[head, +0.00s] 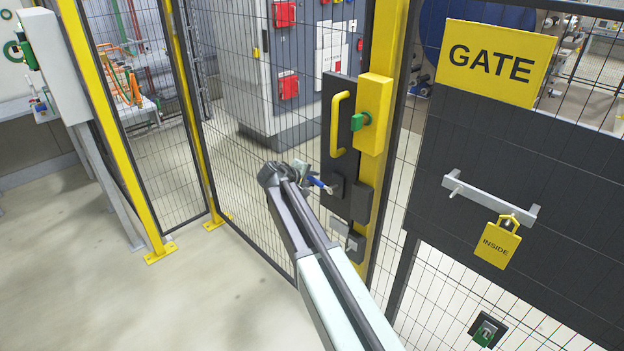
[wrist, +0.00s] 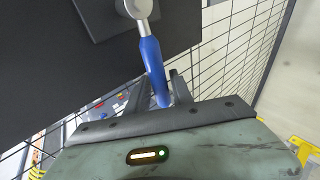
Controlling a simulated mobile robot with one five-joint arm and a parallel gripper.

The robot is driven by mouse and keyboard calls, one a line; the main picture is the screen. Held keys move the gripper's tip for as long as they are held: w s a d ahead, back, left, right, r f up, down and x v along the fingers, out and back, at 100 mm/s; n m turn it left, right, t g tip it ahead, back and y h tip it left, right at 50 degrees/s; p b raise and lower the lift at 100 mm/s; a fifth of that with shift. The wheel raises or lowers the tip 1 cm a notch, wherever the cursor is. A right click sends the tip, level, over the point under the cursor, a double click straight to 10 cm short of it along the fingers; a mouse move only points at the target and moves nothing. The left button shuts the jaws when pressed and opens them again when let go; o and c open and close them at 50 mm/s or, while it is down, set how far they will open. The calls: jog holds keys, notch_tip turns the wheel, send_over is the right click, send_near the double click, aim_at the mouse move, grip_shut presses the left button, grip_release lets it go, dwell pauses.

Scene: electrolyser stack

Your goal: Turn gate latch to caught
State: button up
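The gate latch has a blue lever (head: 320,184) on a dark plate, low on the gate's black panel (head: 337,112). In the wrist view the blue lever (wrist: 151,62) hangs from a round grey hub (wrist: 134,8), slightly tilted, its free end toward my gripper. My gripper (wrist: 157,88) has its two dark fingers apart, one on each side of the lever's lower end. The lever lies nearer the right finger; I cannot tell if they touch. In the head view my gripper (head: 304,172) is at the lever's left, and its fingers are mostly hidden by my arm.
A yellow handle (head: 338,124) is above the latch. A yellow box with a green knob (head: 361,121) sits on the post beside it. To the right are a GATE sign (head: 496,63) and a grey bar (head: 490,197) with a yellow INSIDE tag (head: 497,246). Open floor lies left.

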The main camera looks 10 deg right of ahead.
aim_at(309, 177)
jog(key=shift+a, duration=0.1)
jog(key=p+v, duration=0.4)
jog(key=v, duration=0.3)
jog(key=shift+r, duration=0.2)
jog(key=shift+s+a, duration=0.2)
jog(key=shift+s, duration=0.05)
jog(key=s+d+f+m+g+y, duration=0.1)
jog(key=s+d+f+m+g, duration=0.1)
jog(key=s+d+f, duration=0.3)
jog(key=s+d+f+m+g+y, duration=0.1)
jog(key=s+d+f+m+g, duration=0.2)
jog(key=s, duration=0.5)
jog(key=s+f+m+g+y, duration=0.1)
jog(key=s+y, duration=0.1)
jog(key=s, duration=0.5)
jog(key=s+d+f+m+g+y, duration=0.1)
jog(key=s+m+g+y, duration=0.1)
jog(key=s, duration=0.6)
jog(key=shift+d+f+m+g+y, duration=0.3)
jog(key=shift+f+y, duration=0.1)
jog(key=shift+y, duration=0.3)
